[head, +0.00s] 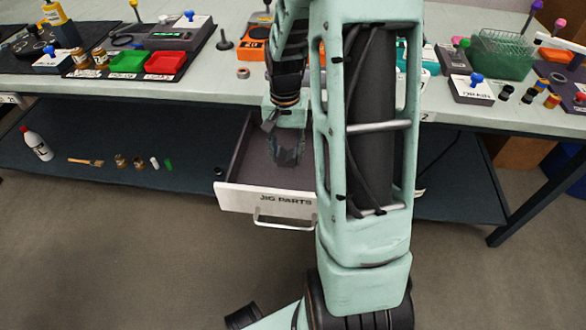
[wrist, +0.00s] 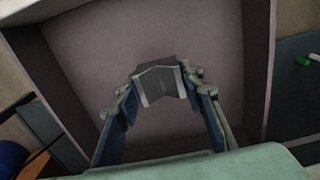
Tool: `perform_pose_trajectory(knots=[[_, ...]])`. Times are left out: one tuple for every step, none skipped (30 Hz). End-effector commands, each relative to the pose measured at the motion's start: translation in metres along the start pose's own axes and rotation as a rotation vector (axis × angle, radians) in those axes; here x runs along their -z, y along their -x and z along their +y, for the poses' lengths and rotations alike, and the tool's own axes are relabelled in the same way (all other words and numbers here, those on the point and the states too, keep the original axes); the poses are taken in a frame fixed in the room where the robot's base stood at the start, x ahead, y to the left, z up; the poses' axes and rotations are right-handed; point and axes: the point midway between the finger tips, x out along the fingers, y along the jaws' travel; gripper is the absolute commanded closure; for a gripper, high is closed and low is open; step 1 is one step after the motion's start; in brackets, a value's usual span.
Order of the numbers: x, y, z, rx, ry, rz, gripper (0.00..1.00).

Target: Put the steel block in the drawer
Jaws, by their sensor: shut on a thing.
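The steel block (wrist: 158,80) is grey and angular, held between the two fingers of my gripper (wrist: 162,98) in the wrist view. In the head view my gripper (head: 287,150) points down over the open drawer (head: 265,197), which has a white front labelled "JIG PARTS" and a bar handle. In the wrist view the drawer's bare floor (wrist: 160,25) shows behind the block, with its walls around. The block looks above the floor, but the exact gap is hard to tell. In the head view I cannot make the block out clearly.
The drawer hangs under a long workbench (head: 220,85) holding trays, boxes and knobbed parts. A lower shelf (head: 110,140) carries a white bottle (head: 37,143), a brush (head: 86,161) and several small items. My arm hides the drawer's right side in the head view.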

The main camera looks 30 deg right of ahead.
Motion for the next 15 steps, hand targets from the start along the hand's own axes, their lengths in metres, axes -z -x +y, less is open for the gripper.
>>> perform_pose_trajectory(knots=[[0.001,-0.006,0.004,0.000,-0.002,0.001,1.00],[0.002,-0.008,0.006,0.000,-0.002,0.001,1.00],[0.002,-0.009,0.007,0.000,0.000,0.001,1.00],[0.002,-0.010,0.008,0.000,0.000,0.001,1.00],[0.002,-0.011,0.009,0.000,0.001,0.001,1.00],[0.003,-0.013,0.010,0.000,0.001,0.000,1.00],[0.003,-0.015,0.011,0.000,0.000,0.000,1.00],[0.003,-0.017,0.013,0.000,0.000,0.000,1.00],[0.004,-0.021,0.017,0.000,-0.002,0.000,1.00],[0.004,-0.025,0.018,0.000,-0.002,0.000,1.00],[0.004,-0.031,0.017,0.000,0.000,-0.001,1.00],[0.004,-0.038,0.017,0.000,0.000,-0.002,1.00],[0.004,-0.042,0.017,0.000,0.000,-0.002,1.00],[0.004,-0.046,0.016,0.001,0.000,-0.001,1.00],[0.004,-0.049,0.016,0.001,0.000,0.000,1.00]])
